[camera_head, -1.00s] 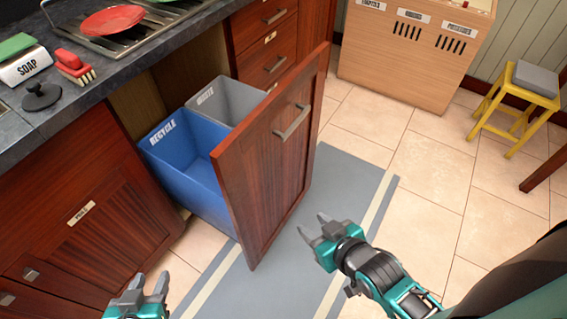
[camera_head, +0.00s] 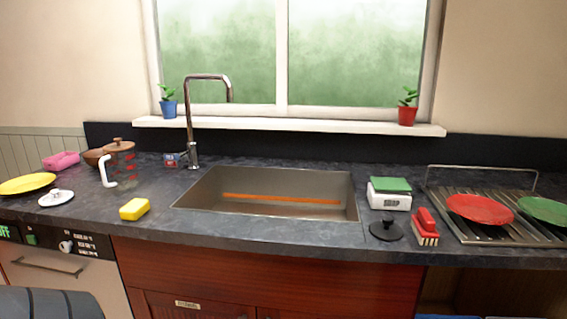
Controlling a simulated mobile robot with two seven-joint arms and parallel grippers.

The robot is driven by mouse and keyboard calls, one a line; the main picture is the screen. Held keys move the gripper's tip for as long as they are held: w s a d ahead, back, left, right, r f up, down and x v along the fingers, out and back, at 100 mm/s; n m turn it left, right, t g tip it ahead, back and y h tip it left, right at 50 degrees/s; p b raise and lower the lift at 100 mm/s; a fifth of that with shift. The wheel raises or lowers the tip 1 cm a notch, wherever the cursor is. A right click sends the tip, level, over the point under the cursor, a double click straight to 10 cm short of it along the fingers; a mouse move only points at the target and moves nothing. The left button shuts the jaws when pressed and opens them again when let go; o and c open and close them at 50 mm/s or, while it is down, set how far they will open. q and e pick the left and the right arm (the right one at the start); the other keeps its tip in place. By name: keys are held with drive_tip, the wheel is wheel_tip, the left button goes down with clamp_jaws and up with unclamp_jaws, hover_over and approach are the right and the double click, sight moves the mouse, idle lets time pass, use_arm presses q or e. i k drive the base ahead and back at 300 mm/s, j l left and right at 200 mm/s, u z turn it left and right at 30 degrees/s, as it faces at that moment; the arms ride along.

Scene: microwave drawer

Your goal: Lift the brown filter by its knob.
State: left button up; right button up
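A brown piece with a small knob on top (camera_head: 118,145) sits on a clear jug (camera_head: 124,170) with a white handle, on the counter left of the sink. It looks like the brown filter. Its lower part is hard to make out through the jug. Neither of my grippers is in view.
The sink (camera_head: 265,190) and tall faucet (camera_head: 190,120) lie to the right. A dish rack (camera_head: 505,232) stands far right.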

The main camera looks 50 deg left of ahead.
sight(118, 146)
drive_tip(key=u, duration=2.4)
drive_tip(key=i+j+u, duration=0.2)
drive_tip(key=k+l, duration=0.05)
